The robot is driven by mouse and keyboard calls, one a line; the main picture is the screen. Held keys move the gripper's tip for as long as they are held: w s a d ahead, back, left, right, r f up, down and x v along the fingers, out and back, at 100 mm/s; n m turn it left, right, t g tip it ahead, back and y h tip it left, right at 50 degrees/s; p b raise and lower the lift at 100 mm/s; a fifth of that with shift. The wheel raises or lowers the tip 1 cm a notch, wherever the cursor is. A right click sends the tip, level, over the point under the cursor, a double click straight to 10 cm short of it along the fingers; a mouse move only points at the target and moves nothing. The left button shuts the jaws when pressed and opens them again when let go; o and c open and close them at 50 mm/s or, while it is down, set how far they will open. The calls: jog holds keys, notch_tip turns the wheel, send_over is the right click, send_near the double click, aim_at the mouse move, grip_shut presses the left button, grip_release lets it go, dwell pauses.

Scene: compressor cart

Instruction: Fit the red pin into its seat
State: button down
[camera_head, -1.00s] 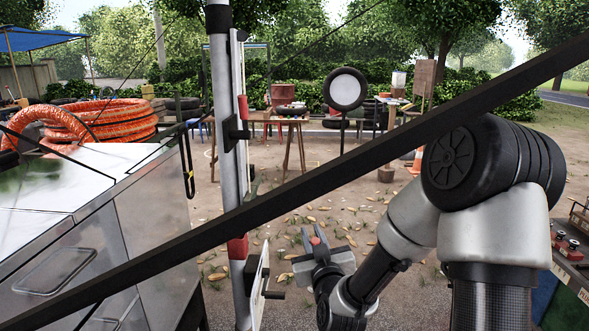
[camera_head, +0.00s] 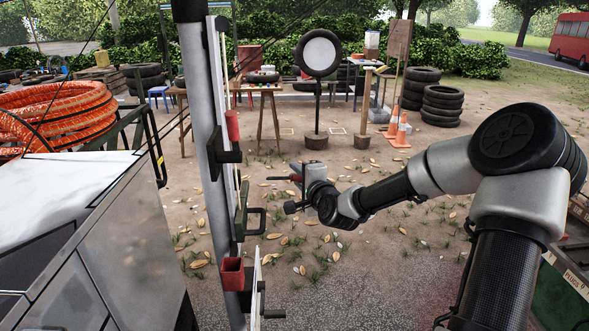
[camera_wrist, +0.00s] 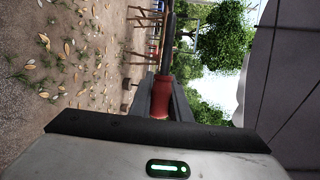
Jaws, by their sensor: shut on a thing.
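My gripper (camera_head: 303,181) is shut on the red pin (camera_head: 285,178), right of the grey upright post (camera_head: 200,90) and apart from it. The pin lies roughly level, pointing left. In the wrist view, the pin's red body (camera_wrist: 162,97) sits between the jaws with a darker shaft beyond it. The post carries a red open-topped square holder (camera_head: 232,274) low down, a red sleeve (camera_head: 232,125) higher up and a black bracket (camera_head: 228,157) between them. I cannot tell which of these is the pin's seat.
A metal cabinet (camera_head: 75,230) stands at left, with an orange coiled hose (camera_head: 60,110) behind. Open ground lies beyond my gripper. A wheel on a stand (camera_head: 318,80) is farther back.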

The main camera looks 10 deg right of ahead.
jog(key=shift+s, duration=0.1)
jog(key=shift+w+a+b, duration=0.2)
jog(key=shift+a, duration=0.75)
jog(key=shift+w+a+b, duration=0.2)
jog(key=shift+a, duration=0.7)
jog(key=shift+w+a+b, duration=0.2)
jog(key=shift+a, duration=0.75)
jog(key=shift+a+b, duration=0.15)
jog(key=shift+b, duration=0.25)
jog(key=shift+w+a, duration=0.1)
jog(key=shift+a, duration=0.2)
jog(key=shift+w+a+b, duration=0.15)
jog(key=shift+a+b, duration=0.1)
jog(key=shift+a, duration=0.55)
jog(key=shift+w+a+b, duration=0.15)
jog(key=shift+a+b, duration=0.05)
jog(key=shift+a, duration=0.55)
jog(key=shift+d, duration=0.15)
jog(key=shift+s+d, duration=0.15)
jog(key=shift+d, duration=0.6)
jog(key=shift+s+d, duration=0.15)
jog(key=shift+d, duration=0.55)
jog(key=shift+b, duration=0.5)
dwell(0.7)
